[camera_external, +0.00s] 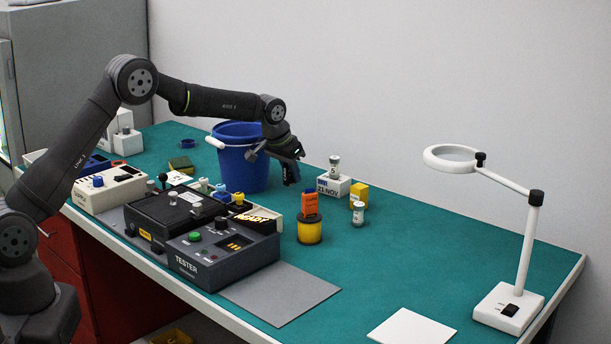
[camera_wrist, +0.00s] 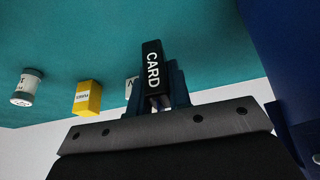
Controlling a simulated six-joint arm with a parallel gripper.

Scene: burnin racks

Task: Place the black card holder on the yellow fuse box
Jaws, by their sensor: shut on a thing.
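My gripper (camera_external: 290,170) is shut on the black card holder (camera_wrist: 152,67), which has white CARD lettering and sticks out between the fingers in the wrist view. In the external view the gripper is in front of the blue bucket, above the table, and the holder is hard to tell from the dark fingers. The yellow fuse box (camera_external: 359,191) stands on the table to the right of my gripper, beside the white date block. It also shows in the wrist view (camera_wrist: 88,97), left of the holder and apart from it.
A blue bucket (camera_external: 240,168) stands close to my gripper. A white date block (camera_external: 333,191) with a small vial on it and another vial (camera_external: 358,215) flank the fuse box. An orange item stands in a yellow-black cup (camera_external: 309,232). A tester (camera_external: 220,255) is front left.

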